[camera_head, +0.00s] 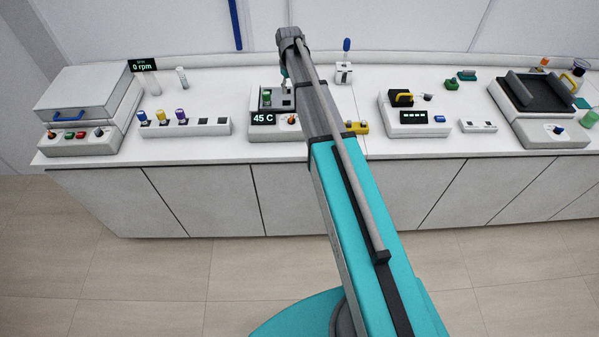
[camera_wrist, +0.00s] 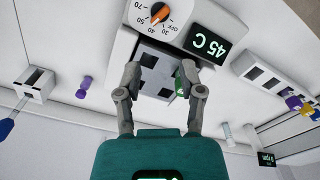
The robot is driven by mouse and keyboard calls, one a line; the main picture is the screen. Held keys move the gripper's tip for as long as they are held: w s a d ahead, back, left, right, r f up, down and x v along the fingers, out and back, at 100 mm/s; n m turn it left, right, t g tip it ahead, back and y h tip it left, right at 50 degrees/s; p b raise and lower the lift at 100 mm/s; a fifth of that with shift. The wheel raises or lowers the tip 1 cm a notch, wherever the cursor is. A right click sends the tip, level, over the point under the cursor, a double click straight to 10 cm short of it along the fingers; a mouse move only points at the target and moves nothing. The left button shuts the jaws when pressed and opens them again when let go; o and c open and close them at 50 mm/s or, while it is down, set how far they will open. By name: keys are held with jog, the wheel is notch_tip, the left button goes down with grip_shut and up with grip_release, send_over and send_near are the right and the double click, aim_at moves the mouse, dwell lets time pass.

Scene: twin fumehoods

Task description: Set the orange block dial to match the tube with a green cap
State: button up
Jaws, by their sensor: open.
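The heating block (camera_head: 256,97) stands near the bench's middle, with a display (camera_head: 262,118) reading 45 C. Its orange dial (camera_head: 292,121) is on the front, partly beside my arm. In the wrist view the dial (camera_wrist: 160,13) has an orange pointer on a white disc with numbers and OFF; I cannot tell its exact setting. A tube with a green cap (camera_head: 266,97) stands in the block; in the wrist view my right-hand finger partly hides it. My gripper (camera_wrist: 160,72) is open and empty above the block, its fingers apart, away from the dial.
A rack (camera_head: 203,126) to the left holds tubes with blue, yellow and purple caps. A centrifuge-like box (camera_head: 88,92) stands far left. A blue-handled switch (camera_head: 344,73) is behind, right of my arm. Another device (camera_head: 417,118) stands further right. Some bench between devices is clear.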

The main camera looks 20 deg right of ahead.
jog(key=s+a+f+n+b, duration=0.3)
jog(key=s+f+n+b, duration=0.2)
jog(key=s+f+b, duration=1.6)
notch_tip(320, 180, down, 3)
jog(key=b, duration=0.3)
jog(key=shift+r, duration=0.2)
dwell(0.4)
jog(key=shift+a, duration=0.1)
jog(key=o, duration=0.3)
jog(key=shift+w+r, duration=0.1)
jog(key=shift+o, duration=1.1)
jog(key=shift+w+r+p, duration=0.15)
jog(key=shift+r+p, duration=0.05)
jog(key=shift+p, duration=0.1)
jog(key=w+d+r+n+p, duration=0.3)
jog(key=w+r+p, duration=1.7)
jog(key=r+p, duration=0.3)
jog(key=shift+w, duration=0.4)
jog(key=shift+f, duration=0.2)
